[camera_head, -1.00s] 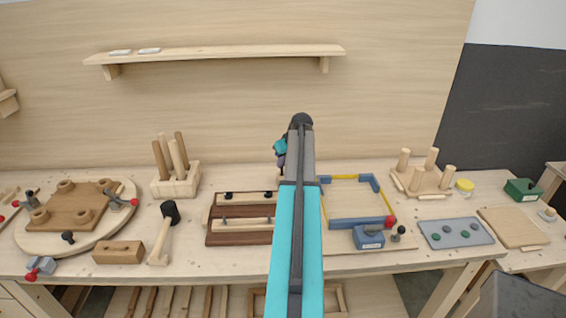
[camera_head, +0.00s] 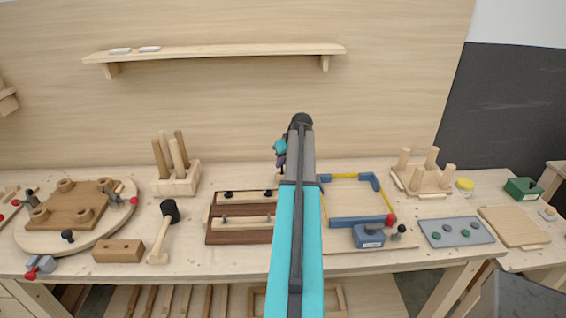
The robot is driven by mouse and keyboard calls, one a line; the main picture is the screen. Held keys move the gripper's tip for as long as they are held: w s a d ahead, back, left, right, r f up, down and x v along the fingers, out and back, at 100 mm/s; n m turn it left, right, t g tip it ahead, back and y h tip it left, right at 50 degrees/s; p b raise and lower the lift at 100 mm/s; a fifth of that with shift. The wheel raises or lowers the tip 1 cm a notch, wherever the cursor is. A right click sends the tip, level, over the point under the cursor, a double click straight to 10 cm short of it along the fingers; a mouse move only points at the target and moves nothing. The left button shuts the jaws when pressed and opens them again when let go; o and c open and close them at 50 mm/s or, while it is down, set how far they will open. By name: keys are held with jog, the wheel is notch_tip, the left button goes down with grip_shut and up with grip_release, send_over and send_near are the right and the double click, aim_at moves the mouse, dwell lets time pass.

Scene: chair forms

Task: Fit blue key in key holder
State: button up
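My arm, grey and teal, reaches up the middle of the view and bends down behind itself. A small teal and dark part at its far end, around my gripper (camera_head: 280,160), shows left of the arm; its fingers are too small and hidden to read. I cannot clearly pick out a blue key or a key holder. Blue pieces on the table are a blue frame with yellow strips (camera_head: 357,222) and a blue block with a label (camera_head: 368,236), both right of my arm. A dark brown slotted board (camera_head: 240,238) lies just left of my arm, partly covered by it.
A round board with clamps (camera_head: 110,226), a mallet (camera_head: 164,230), a wooden block (camera_head: 118,251) and a peg stand (camera_head: 178,186) are left. A grey board with knobs (camera_head: 455,232), a peg rack (camera_head: 422,180) and a green box (camera_head: 522,189) are right. A wall shelf (camera_head: 215,53) hangs behind.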

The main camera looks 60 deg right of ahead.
jog(key=shift+o, duration=0.8)
jog(key=shift+r, duration=0.1)
jog(key=b+v, duration=0.4)
jog(key=v, duration=0.9)
jog(key=shift+s+r, duration=0.2)
jog(key=shift+a+r, duration=0.1)
